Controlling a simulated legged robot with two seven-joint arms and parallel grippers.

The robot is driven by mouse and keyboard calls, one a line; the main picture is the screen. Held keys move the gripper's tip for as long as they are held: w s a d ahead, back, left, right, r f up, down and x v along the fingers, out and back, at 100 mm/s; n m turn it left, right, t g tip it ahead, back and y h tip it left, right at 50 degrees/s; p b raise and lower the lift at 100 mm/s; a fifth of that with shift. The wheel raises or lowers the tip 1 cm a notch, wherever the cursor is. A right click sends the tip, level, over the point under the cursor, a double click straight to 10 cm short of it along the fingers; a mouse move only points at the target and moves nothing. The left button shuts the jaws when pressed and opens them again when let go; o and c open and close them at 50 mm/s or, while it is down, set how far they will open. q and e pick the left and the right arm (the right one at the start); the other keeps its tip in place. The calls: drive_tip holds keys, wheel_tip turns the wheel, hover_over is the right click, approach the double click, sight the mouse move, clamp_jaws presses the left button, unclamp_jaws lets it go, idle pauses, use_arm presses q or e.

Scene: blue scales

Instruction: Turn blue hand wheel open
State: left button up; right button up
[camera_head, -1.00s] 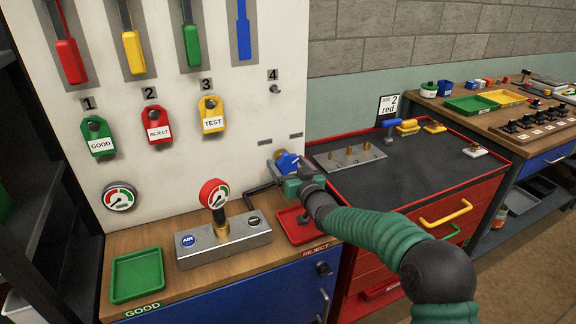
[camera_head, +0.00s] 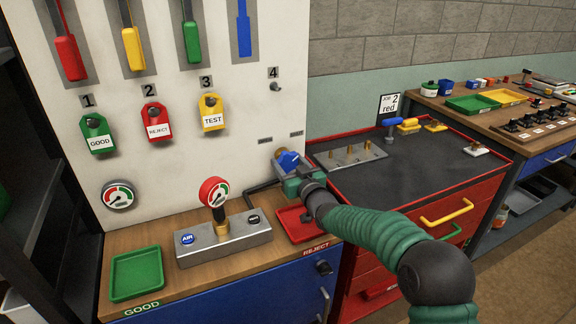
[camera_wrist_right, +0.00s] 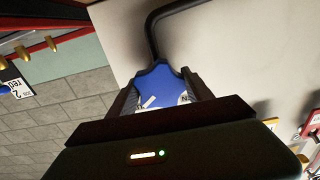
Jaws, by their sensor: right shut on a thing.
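The blue hand wheel (camera_head: 288,160) is on the lower right of the white panel, by a dark bent pipe. My right gripper (camera_head: 284,168) is at it, its fingers on either side. In the right wrist view, the wheel (camera_wrist_right: 158,84), with white markings partly visible, sits between the two dark fingers of my right gripper (camera_wrist_right: 160,92), which is shut on it. The fingers hide parts of its rim. My left gripper is not in view.
A gauge block (camera_head: 224,243) and a green tray (camera_head: 137,274) stand on the wooden bench. A red tray (camera_head: 297,224) lies below my right gripper. A lockout tag (camera_head: 211,112) hangs above left. A red tool cart (camera_head: 440,200) stands to the right.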

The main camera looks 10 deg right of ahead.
drive_tip(key=n+b, duration=0.3)
drive_tip(key=n, duration=0.3)
drive_tip(key=shift+f+b, duration=0.2)
drive_tip(key=shift+b, duration=0.2)
drive_tip(key=n+b, duration=0.3)
drive_tip(key=n, duration=0.2)
drive_tip(key=shift+f+n+b, duration=0.1)
drive_tip(key=shift+n+b, duration=0.2)
drive_tip(key=n+b, duration=0.4)
drive_tip(key=n, duration=0.2)
drive_tip(key=shift+f, duration=0.1)
drive_tip(key=shift+a+n+b, duration=0.1)
drive_tip(key=shift+n+b, duration=1.45)
drive_tip(key=shift+n, duration=1.05)
drive_tip(key=o, duration=1.2)
drive_tip(key=shift+o, duration=0.9)
drive_tip(key=shift+r, duration=0.25)
